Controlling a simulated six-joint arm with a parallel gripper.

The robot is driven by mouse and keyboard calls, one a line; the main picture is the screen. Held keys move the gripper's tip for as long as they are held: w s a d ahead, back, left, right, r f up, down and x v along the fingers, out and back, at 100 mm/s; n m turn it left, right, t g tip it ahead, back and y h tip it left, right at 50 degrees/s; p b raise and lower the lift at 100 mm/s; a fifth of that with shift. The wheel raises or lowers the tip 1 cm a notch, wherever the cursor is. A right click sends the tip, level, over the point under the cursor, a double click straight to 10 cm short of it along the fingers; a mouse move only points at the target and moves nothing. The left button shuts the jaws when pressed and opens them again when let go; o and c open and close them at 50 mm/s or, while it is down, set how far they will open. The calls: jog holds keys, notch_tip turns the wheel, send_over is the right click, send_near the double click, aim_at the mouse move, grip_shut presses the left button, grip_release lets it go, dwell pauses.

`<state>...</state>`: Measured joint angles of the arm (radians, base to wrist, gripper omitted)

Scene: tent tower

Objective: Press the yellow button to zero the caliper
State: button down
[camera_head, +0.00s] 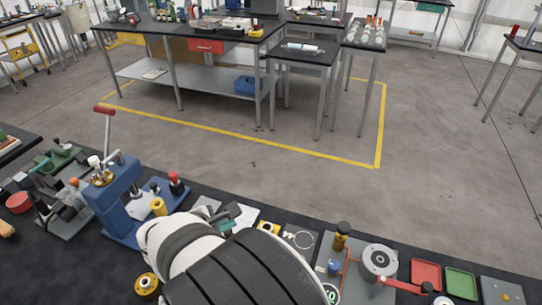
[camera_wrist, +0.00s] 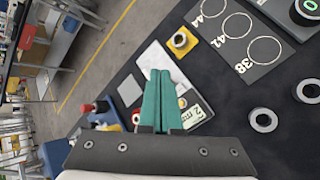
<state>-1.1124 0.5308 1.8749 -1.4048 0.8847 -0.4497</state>
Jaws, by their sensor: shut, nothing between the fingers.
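My gripper (camera_wrist: 160,72) has teal fingers that are shut together and empty. In the wrist view they lie over a pale plate (camera_wrist: 155,57). A small device with a numeric display (camera_wrist: 197,115), probably the caliper, shows just right of the fingers and is partly hidden by them. A yellow square piece with a round centre (camera_wrist: 182,41) sits beyond the fingertips, apart from them; it also shows in the head view (camera_head: 268,227). I cannot tell whether this is the yellow button. In the head view my arm hides much of this area.
Two loose metal rings (camera_wrist: 263,120) are nearby. A blue press (camera_head: 122,197) stands left of my arm. A post with a black knob (camera_head: 341,236) and a red tray (camera_head: 425,274) are to the right.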

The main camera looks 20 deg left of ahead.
jog(key=a+n, duration=0.1)
jog(key=s+a+f+y, duration=0.1)
jog(key=a, duration=0.1)
jog(key=s+a+n, duration=0.1)
jog(key=shift+a+f+n, duration=0.3)
jog(key=shift+w+f, duration=0.1)
jog(key=shift+f, duration=4.3)
jog(key=shift+d+f, duration=0.1)
jog(key=shift+f, duration=0.3)
jog(key=shift+f, duration=0.35)
jog(key=shift+r, duration=0.8)
